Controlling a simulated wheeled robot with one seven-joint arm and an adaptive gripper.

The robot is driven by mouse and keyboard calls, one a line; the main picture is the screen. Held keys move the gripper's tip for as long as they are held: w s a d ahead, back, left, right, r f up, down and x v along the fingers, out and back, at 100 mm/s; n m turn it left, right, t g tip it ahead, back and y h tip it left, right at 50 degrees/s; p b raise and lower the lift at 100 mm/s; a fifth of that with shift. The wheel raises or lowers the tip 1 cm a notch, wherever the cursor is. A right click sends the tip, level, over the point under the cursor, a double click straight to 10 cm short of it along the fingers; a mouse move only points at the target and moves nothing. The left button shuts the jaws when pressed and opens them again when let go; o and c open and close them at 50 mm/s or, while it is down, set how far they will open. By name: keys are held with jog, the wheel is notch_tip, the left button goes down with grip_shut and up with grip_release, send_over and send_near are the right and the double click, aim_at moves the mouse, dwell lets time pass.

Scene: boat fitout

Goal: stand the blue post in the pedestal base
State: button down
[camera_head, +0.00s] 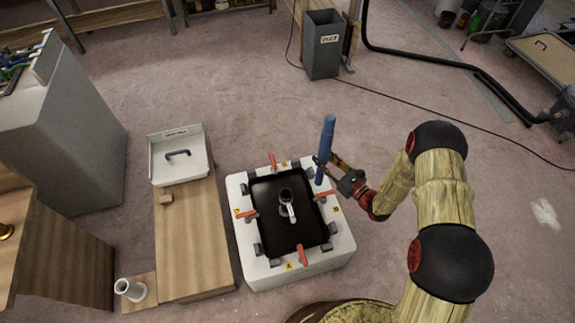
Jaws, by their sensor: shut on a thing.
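The blue post (327,140) is held upright with a slight tilt, its lower end above the right rim of the white box. My gripper (323,166) is shut on the post's lower part, coming from the right; the fingertips are partly hidden by the post. A grey flanged socket (137,293), which looks like the pedestal base, stands at the lower left on a small wooden board. Its round mouth is open and looks empty. The post is well to the right of it and apart from it.
The white box (300,272) has orange clamps around a dark recess (285,230), with a small upright fitting (286,202) inside. A grey bin (321,57) stands behind.

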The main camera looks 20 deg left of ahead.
jog(key=s+a+f+n+g+y, duration=0.25)
jog(key=a+f+g, duration=0.2)
jog(key=a, duration=0.95)
jog(key=shift+t+h, duration=0.25)
jog(key=shift+s+d+f+b, duration=0.15)
jog(key=shift+f+b, duration=2.35)
jog(key=shift+f, duration=2.65)
jog(key=shift+s+d+f+b, duration=0.1)
jog(key=shift+f+b, duration=2.35)
jog(key=shift+f, duration=2.7)
jog(key=c, duration=1.4)
grip_release()
jog(key=shift+f, duration=0.1)
jog(key=shift+o, duration=0.3)
jog(key=shift+s+f, duration=0.1)
